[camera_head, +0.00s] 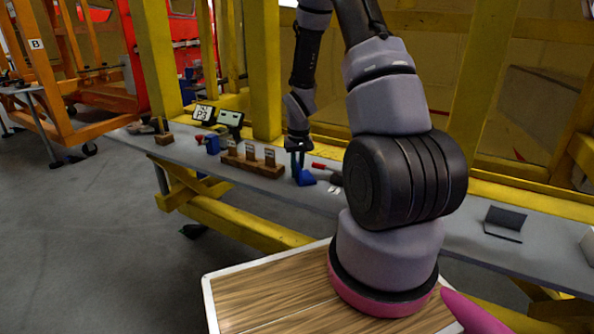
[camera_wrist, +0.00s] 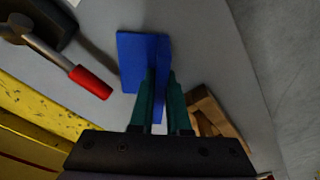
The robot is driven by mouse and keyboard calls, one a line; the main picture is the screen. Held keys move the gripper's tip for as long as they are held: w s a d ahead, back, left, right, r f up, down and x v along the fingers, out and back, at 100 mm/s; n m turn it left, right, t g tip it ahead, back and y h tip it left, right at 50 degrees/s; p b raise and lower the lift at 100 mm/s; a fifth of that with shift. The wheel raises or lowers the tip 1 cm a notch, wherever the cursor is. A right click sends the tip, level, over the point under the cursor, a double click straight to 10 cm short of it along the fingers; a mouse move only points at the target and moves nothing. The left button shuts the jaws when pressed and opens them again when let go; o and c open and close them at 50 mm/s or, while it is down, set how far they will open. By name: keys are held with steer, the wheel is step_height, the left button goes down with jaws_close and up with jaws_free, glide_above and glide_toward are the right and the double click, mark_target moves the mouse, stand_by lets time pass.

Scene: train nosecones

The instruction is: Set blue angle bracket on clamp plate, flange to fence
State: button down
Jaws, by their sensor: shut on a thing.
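The blue angle bracket (camera_head: 306,178) is at the workbench in the middle of the head view, below my gripper (camera_head: 299,165). In the wrist view, the bracket (camera_wrist: 137,55) shows a broad face and a narrow flange. My gripper's green fingers (camera_wrist: 164,85) are shut on that flange, one on each side. Whether the bracket touches the bench is unclear. A dark grey plate with a raised back (camera_head: 504,222) stands on the bench at the right and looks like the clamp plate with its fence. It is well apart from my gripper.
A wooden block holding several pieces (camera_head: 252,163) stands left of the bracket. A hammer with a red handle (camera_wrist: 88,80) lies close by. Small displays (camera_head: 217,115) and a blue vise-like object (camera_head: 212,143) are farther left. Yellow posts (camera_head: 264,70) rise behind the bench.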

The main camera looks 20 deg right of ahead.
steer(key=c, duration=1.3)
jaws_free()
steer(key=shift+f, duration=0.15)
steer(key=o, duration=0.4)
